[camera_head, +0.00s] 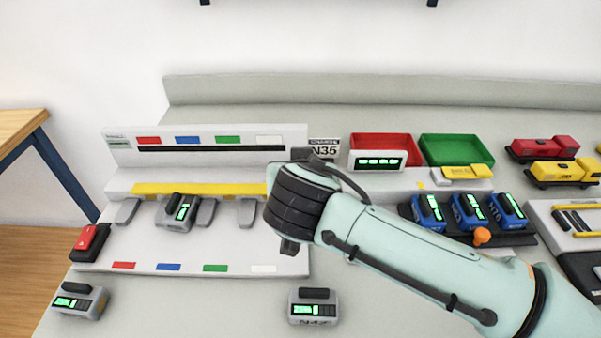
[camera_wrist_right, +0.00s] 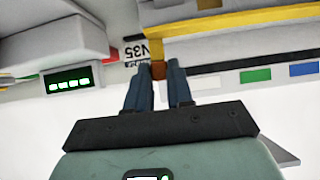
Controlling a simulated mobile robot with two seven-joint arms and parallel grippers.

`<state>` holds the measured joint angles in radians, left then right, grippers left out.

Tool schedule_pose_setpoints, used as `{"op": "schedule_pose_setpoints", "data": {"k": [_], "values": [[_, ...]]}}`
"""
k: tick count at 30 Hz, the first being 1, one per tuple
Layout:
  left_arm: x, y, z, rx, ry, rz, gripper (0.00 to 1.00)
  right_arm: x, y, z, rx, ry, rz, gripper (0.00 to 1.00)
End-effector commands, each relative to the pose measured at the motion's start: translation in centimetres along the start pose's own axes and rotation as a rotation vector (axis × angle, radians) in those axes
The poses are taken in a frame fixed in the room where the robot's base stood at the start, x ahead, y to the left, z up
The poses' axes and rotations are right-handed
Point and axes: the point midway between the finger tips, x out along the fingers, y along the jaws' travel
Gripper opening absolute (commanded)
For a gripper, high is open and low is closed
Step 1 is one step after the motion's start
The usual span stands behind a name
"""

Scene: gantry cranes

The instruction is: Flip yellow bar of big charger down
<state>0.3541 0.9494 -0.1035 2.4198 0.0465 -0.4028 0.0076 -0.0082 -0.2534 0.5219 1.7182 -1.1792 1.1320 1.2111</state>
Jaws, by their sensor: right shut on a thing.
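The big charger (camera_head: 215,160) is a white station with a back panel, coloured labels and several grey slots. Its yellow bar (camera_head: 200,189) runs along the ledge above the slots. My right arm covers the bar's right end in the head view. In the right wrist view the yellow bar (camera_wrist_right: 240,20) crosses the top and has a short side arm at its end. My right gripper (camera_wrist_right: 158,72) is shut on this end of the bar, with a brownish-orange part between the fingertips. My left gripper is not in view.
A grey device (camera_head: 178,212) sits in one charger slot. Loose grey devices stand in front, at left (camera_head: 80,301) and centre (camera_head: 314,306). Blue devices (camera_head: 468,211) stand in a black holder at right. Red (camera_head: 384,142) and green (camera_head: 463,148) bins are behind.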

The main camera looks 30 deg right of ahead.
Motion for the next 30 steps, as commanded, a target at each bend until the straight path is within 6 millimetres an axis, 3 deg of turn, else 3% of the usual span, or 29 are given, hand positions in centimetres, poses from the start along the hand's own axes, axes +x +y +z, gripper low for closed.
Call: {"op": "schedule_pose_setpoints", "data": {"k": [13,14,15,16,25,30], "values": [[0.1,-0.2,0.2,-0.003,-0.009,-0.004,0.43,0.0,0.0,0.0,-0.001,0.005,0.000,0.00],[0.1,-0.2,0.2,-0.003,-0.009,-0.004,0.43,0.0,0.0,0.0,-0.001,0.005,0.000,0.31],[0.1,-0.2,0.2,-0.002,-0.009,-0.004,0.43,0.0,0.0,0.0,-0.001,0.005,0.000,0.44],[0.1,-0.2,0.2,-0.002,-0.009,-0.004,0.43,0.0,0.0,0.0,-0.001,0.005,0.000,0.47],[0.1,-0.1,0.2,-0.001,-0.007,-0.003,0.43,-0.2,0.0,0.0,-0.001,0.004,0.000,0.47],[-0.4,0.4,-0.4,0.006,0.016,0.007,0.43,-2.0,0.0,-0.1,0.000,0.007,-0.002,0.47]]}}
